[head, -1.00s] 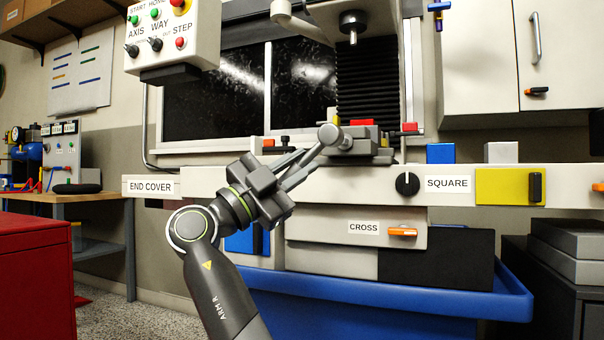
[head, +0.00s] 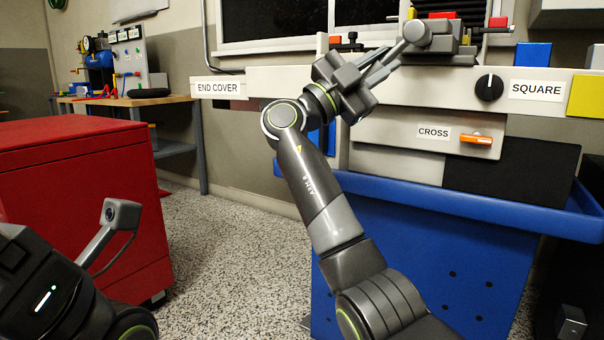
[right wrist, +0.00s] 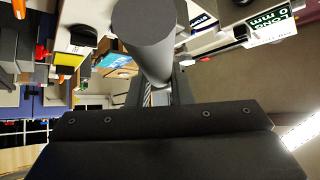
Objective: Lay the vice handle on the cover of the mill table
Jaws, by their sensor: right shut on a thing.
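The mill table (head: 385,88) is a long pale beam across the upper right of the head view. Its left end carries a label reading END COVER (head: 217,88). The dark grey vice (head: 440,42) stands on top of the table. My right gripper (head: 382,68) is at the vice's front left, shut on the grey round vice handle (head: 416,32). The handle also fills the upper middle of the right wrist view (right wrist: 145,35), between the fingers. Whether it still sits in the vice cannot be told. My left arm shows at the lower left; its fingers are out of view.
A blue tray (head: 405,200) juts out below the table. A CROSS panel with an orange lever (head: 475,139) and a black knob (head: 489,87) are on the machine front. A red cabinet (head: 75,215) stands at left. Speckled floor is free between cabinet and tray.

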